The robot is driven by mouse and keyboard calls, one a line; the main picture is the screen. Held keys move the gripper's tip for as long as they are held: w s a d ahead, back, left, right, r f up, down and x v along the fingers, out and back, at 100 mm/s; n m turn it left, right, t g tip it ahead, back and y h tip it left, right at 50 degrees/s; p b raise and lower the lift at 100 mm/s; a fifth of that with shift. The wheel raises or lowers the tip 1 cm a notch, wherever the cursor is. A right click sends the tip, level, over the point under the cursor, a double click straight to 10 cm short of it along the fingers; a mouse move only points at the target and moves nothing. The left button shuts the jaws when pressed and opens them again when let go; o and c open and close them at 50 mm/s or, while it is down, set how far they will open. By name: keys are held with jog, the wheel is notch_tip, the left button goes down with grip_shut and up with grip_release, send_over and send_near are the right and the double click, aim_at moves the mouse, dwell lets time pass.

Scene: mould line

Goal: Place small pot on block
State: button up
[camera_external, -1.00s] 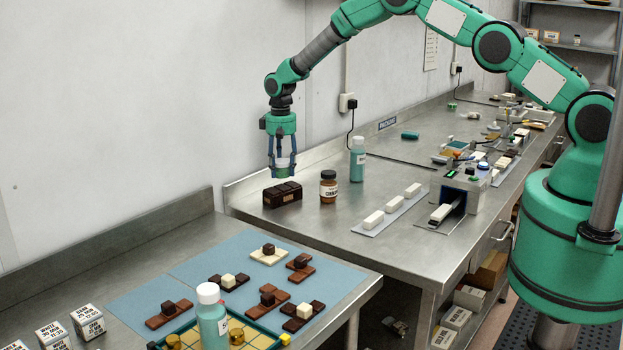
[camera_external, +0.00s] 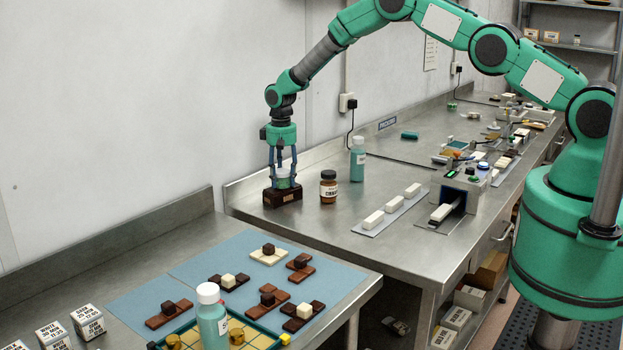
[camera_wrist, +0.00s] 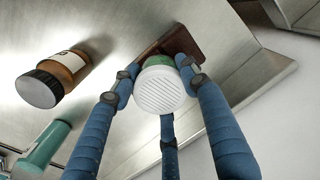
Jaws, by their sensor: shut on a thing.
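The small pot (camera_external: 282,180) has a white ridged lid and a green body. My gripper (camera_external: 282,184) is shut on it, with blue fingers around its sides. In the wrist view the pot's round white lid (camera_wrist: 160,90) faces the camera between the fingertips. The dark brown block (camera_external: 283,196) lies on the steel bench directly under the pot. In the wrist view part of the block (camera_wrist: 183,45) shows behind the pot. The pot's base is at the block's top; I cannot tell whether they touch.
An amber jar with a dark lid (camera_external: 328,188) stands just right of the block. A teal bottle (camera_external: 357,160) is farther back. White bars lie on a grey strip (camera_external: 375,230) to the right. The bench left of the block is clear up to the wall.

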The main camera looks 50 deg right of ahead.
aim_at(282, 171)
jog(key=shift+f, duration=0.15)
jog(key=o, duration=1.4)
jog(key=shift+c, duration=0.2)
notch_tip(282, 171, up, 12)
jog(key=shift+r+b, duration=0.2)
jog(key=shift+b, duration=0.85)
